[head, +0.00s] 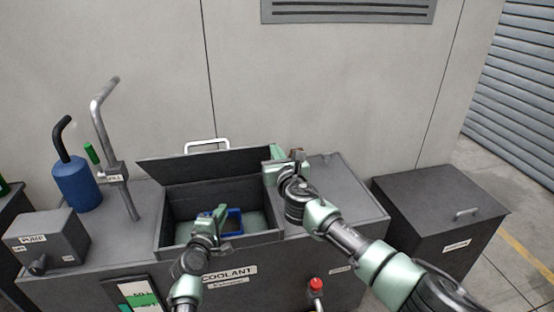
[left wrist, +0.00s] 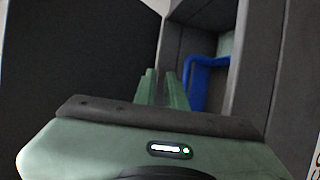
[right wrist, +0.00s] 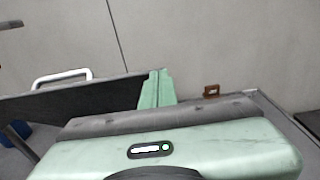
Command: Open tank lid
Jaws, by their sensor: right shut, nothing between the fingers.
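The tank lid (head: 215,165) is a dark grey panel with a white handle (head: 207,145). It stands raised at the back of the tank opening, and the right wrist view also shows the handle (right wrist: 62,78). The tank (head: 262,240), labelled COOLANT, shows its inside with a blue object (head: 235,219). My left gripper (head: 218,215) is over the opening, its fingers slightly apart with nothing between them. The blue object also shows in the left wrist view (left wrist: 198,85). My right gripper (head: 277,153) is shut and empty at the lid's right edge; touch is unclear.
A blue can (head: 76,185), a fill pipe (head: 103,125) and a PUMP box (head: 45,240) stand left of the opening. A red button (head: 316,284) is on the front. A dark bin (head: 440,205) stands right. The wall is close behind the lid.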

